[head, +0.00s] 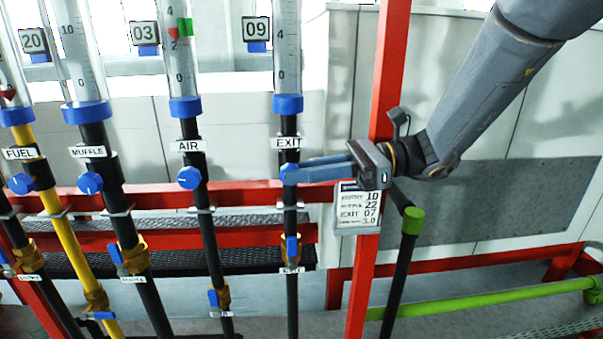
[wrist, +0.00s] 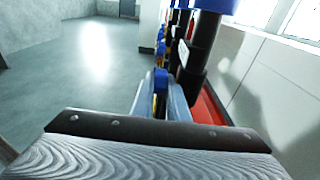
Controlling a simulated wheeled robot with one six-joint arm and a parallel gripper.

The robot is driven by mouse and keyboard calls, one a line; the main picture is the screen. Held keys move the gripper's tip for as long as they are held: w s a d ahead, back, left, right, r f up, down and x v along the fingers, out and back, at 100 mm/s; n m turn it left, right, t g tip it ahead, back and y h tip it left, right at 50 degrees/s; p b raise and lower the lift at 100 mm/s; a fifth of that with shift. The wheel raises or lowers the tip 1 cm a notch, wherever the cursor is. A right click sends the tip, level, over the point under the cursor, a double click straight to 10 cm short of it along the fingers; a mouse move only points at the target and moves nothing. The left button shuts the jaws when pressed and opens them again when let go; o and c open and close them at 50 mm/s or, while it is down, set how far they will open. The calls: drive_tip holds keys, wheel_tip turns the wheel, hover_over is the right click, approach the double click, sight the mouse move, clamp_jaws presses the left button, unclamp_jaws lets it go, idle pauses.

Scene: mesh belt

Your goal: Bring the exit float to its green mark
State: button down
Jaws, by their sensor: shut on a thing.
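The exit tube (head: 288,50) stands clear with a blue collar, scale figures 4 and 0 and a tag reading 09 beside it. No float or green mark shows in its visible part; its upper part is cut off by the frame. The EXIT label (head: 288,143) is on the black pipe below. My gripper (head: 290,174) is shut on the blue exit knob (head: 286,168), just below that label, reaching in from the right. In the wrist view the fingers close around the blue knob (wrist: 161,78), in front of the black pipe (wrist: 200,48).
The air tube (head: 180,60) shows a red float (head: 173,32) beside a green mark (head: 185,27). Muffle and fuel pipes stand further left. A red post (head: 385,80) and a setpoint card (head: 358,208) are close to my gripper. Lower blue valve handles (head: 292,247) sit below.

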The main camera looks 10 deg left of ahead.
drive_tip(key=shift+f+y, duration=0.15)
drive_tip(key=shift+y, duration=0.65)
drive_tip(key=c, duration=2)
unclamp_jaws()
drive_tip(key=b+v, duration=0.2)
drive_tip(key=v, duration=0.6)
